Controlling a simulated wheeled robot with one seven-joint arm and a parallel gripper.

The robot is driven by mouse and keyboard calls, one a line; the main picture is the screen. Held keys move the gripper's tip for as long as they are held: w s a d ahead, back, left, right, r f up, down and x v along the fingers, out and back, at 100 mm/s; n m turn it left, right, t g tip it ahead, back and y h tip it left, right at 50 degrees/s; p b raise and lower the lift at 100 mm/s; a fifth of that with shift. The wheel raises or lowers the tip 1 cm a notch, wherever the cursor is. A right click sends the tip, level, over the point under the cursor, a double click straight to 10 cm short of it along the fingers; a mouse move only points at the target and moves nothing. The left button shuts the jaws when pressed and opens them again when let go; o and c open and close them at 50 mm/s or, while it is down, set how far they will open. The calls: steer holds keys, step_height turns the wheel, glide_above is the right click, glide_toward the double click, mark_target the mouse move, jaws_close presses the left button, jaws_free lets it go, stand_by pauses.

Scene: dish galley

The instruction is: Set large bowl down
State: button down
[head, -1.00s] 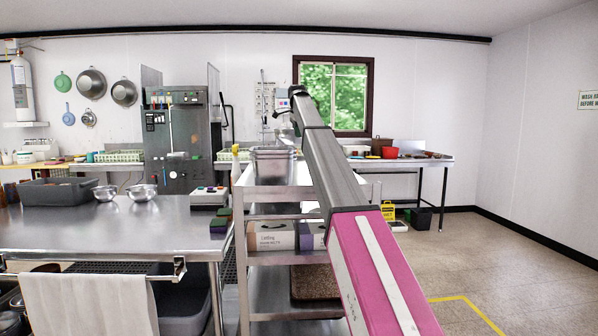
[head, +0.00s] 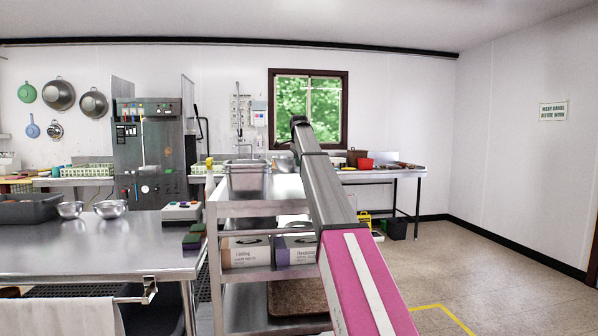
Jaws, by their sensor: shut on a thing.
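My arm (head: 330,190) stretches forward from the bottom right of the head view, over the right side of a metal shelf cart. Two shiny metal bowls stand on the steel table at left: a smaller one (head: 70,209) and a slightly larger one (head: 110,208).
The steel table (head: 90,245) has bare room in front of the bowls. A grey tub (head: 28,210) and a small box with coloured buttons (head: 182,211) stand on it. The shelf cart (head: 262,209) carries metal pans (head: 247,180) and boxes. Open floor lies at right.

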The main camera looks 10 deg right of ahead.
steer(key=shift+f, duration=1.8)
steer(key=c, duration=1.3)
jaws_free()
steer(key=shift+f, duration=0.1)
steer(key=v, duration=1.2)
